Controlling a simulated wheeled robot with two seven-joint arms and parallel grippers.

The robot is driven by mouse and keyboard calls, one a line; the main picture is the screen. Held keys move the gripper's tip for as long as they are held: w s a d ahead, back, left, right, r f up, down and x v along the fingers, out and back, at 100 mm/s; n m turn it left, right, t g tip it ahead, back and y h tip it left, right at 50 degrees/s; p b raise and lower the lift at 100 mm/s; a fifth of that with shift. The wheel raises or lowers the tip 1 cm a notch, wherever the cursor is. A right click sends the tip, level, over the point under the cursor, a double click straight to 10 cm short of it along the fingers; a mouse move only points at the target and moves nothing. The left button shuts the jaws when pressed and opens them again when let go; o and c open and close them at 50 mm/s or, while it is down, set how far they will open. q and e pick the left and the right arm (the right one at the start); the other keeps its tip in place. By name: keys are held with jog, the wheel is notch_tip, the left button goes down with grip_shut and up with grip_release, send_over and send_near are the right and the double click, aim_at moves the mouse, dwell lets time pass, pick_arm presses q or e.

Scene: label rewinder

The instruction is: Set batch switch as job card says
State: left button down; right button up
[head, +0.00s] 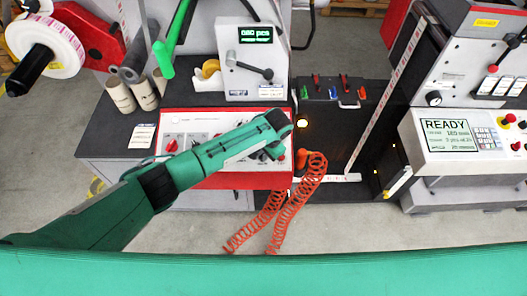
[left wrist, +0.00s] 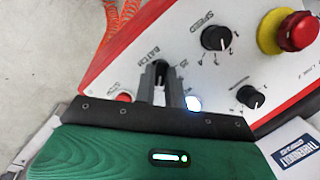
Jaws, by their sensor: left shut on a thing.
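The white, red-edged control panel (head: 185,122) stands at the front of the bench. My left gripper (head: 278,150) is over its right end, pointing down. In the left wrist view, the fingers (left wrist: 161,88) are shut on the batch switch (left wrist: 161,68), a dark knob beside the "BATCH" lettering. The fingers hide most of the knob, and I cannot tell its exact setting. A small white card with dark print (head: 142,136) lies left of the panel, too small to read. My right gripper is not in view.
A speed knob (left wrist: 215,38), a smaller black knob (left wrist: 251,96) and a red emergency button (left wrist: 298,31) sit near the fingers. A coiled orange hose (head: 300,195) hangs right of the panel. A counter (head: 256,34) stands behind. The right-hand screen (head: 449,135) reads READY.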

pick_arm(q)
jog(key=shift+s+f+m, duration=0.1)
jog(key=shift+s+m, duration=0.05)
jog(key=shift+m, duration=0.65)
jog(key=c, duration=1.5)
grip_release()
jog(key=shift+o, duration=0.2)
jog(key=b+v, duration=0.3)
jog(key=v, duration=1.1)
jog(key=shift+s+d, duration=0.15)
jog(key=shift+d, duration=0.1)
jog(key=shift+f, duration=0.2)
